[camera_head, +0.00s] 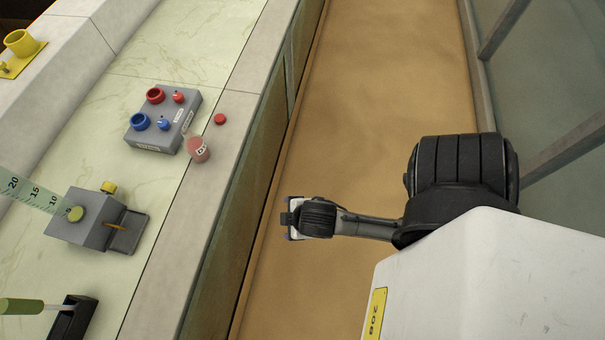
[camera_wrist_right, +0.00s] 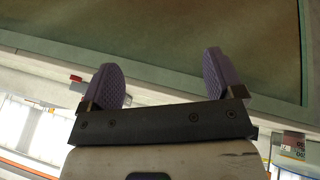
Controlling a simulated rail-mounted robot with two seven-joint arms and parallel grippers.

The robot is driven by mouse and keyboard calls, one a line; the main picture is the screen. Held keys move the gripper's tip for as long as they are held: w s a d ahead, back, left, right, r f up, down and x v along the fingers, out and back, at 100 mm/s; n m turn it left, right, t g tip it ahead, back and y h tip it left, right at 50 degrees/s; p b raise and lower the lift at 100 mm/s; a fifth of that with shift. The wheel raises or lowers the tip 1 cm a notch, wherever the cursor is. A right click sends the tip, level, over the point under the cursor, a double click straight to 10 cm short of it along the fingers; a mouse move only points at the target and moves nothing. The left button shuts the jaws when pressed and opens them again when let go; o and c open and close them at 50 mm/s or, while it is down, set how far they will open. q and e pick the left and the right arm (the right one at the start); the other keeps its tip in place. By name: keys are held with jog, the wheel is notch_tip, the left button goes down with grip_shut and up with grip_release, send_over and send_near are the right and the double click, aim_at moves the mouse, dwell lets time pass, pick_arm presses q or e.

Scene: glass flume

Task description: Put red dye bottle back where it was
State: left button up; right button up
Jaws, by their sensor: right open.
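The red dye bottle (camera_head: 198,149) is a small clear bottle with red contents and a pale label, in the head view. It is on the pale stone ledge, close beside the grey block (camera_head: 147,137) with red and blue fittings. I cannot tell whether it touches the block. A small round red piece (camera_head: 220,119) lies apart from it on the ledge. My right gripper (camera_head: 290,218) is over the tan floor strip, right of the ledge and away from the bottle. In the right wrist view its purple fingers (camera_wrist_right: 161,80) are apart, with nothing between them. My left gripper is not in view.
A green-handled tool (camera_head: 22,306) and black holder (camera_head: 70,318) are at lower left. A yellow fitting (camera_head: 20,43) is at upper left.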

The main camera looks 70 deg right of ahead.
jog(key=s+a+m+y, duration=0.1)
jog(key=s, duration=0.1)
jog(key=s+a+r+m+g+y, duration=0.1)
jog(key=s+a, duration=0.1)
jog(key=shift+a+g, duration=0.25)
jog(key=shift+g, duration=0.05)
